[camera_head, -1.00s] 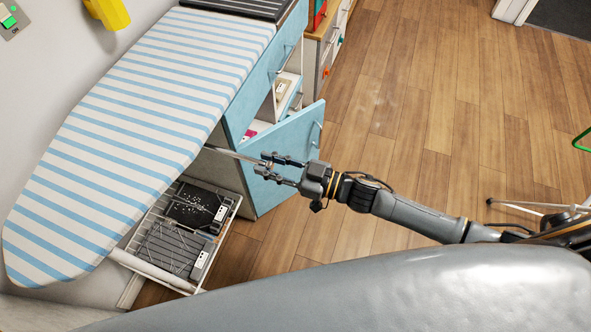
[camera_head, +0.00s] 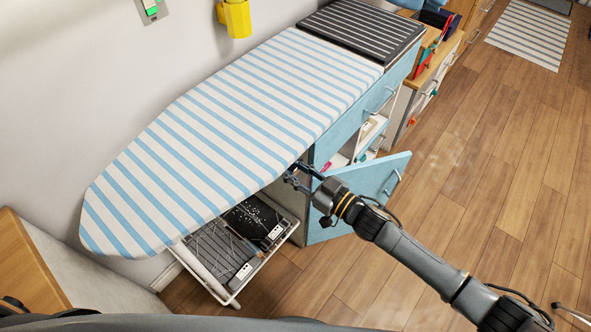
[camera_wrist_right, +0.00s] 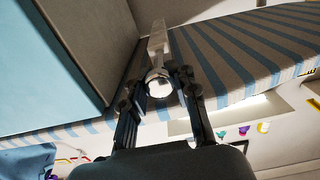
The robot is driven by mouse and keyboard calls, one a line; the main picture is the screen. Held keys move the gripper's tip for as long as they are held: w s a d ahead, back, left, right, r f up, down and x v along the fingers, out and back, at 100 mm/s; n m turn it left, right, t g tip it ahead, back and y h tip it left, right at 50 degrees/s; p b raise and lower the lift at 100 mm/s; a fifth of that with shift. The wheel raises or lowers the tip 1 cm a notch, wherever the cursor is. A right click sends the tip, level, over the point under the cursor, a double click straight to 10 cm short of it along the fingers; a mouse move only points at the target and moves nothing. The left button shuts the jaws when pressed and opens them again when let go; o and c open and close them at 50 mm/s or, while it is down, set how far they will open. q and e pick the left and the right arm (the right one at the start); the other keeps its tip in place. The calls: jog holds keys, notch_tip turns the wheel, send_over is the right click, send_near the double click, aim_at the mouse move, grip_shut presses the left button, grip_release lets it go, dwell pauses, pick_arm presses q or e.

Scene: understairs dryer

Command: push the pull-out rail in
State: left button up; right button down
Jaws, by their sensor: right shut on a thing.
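The pull-out rail shows in the right wrist view (camera_wrist_right: 157,45) as a pale metal bar with a rounded end, running away beside a cabinet panel and the striped board. My right gripper (camera_wrist_right: 160,84) is shut on that end. In the head view my right gripper (camera_head: 297,174) is at the edge of the striped ironing board (camera_head: 215,140), just left of the open blue door (camera_head: 372,180). The rail is hidden there by the board and the fingers. My left gripper is not in view.
A white wire basket rack (camera_head: 232,296) with dark and grey items stands low under the board. The blue door stands open beside my right arm. A yellow holder (camera_head: 236,18) hangs on the wall. The wooden floor (camera_head: 470,190) to the right is clear.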

jog(key=c, duration=1.1)
grip_release()
jog(key=shift+o, duration=0.2)
jog(key=shift+d, duration=0.1)
jog(key=shift+s+d+f, duration=0.1)
jog(key=shift+s+d, duration=0.1)
jog(key=shift+d, duration=0.05)
jog(key=v, duration=1.1)
